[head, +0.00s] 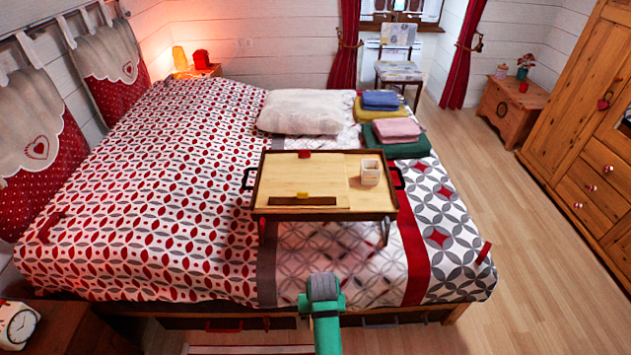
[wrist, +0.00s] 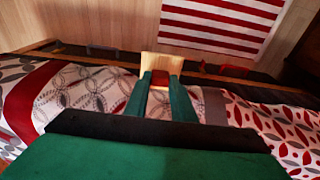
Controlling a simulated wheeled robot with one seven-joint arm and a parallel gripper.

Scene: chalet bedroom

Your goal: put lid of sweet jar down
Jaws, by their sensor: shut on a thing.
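My gripper (wrist: 160,80) shows in the wrist view with its two green fingers closed on a small red part. This red part sits against a pale, wood-coloured piece, and together they look like the lid (wrist: 162,62) with a red knob. The held thing is in the air near the side of the bed. In the head view only my green and grey arm shows at the bottom centre; the fingertips and lid cannot be made out there. A small white, open-topped square container (head: 370,176) stands on the right of the bed tray; I cannot tell whether it is the sweet jar.
The wooden bed tray (head: 325,170) stands on the bed (head: 150,190), with a small red object (head: 304,154) and a yellow one (head: 302,196). Its middle is largely clear. A pillow (head: 305,112) and folded towels (head: 398,130) lie behind. A chest (head: 505,112) bears small objects.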

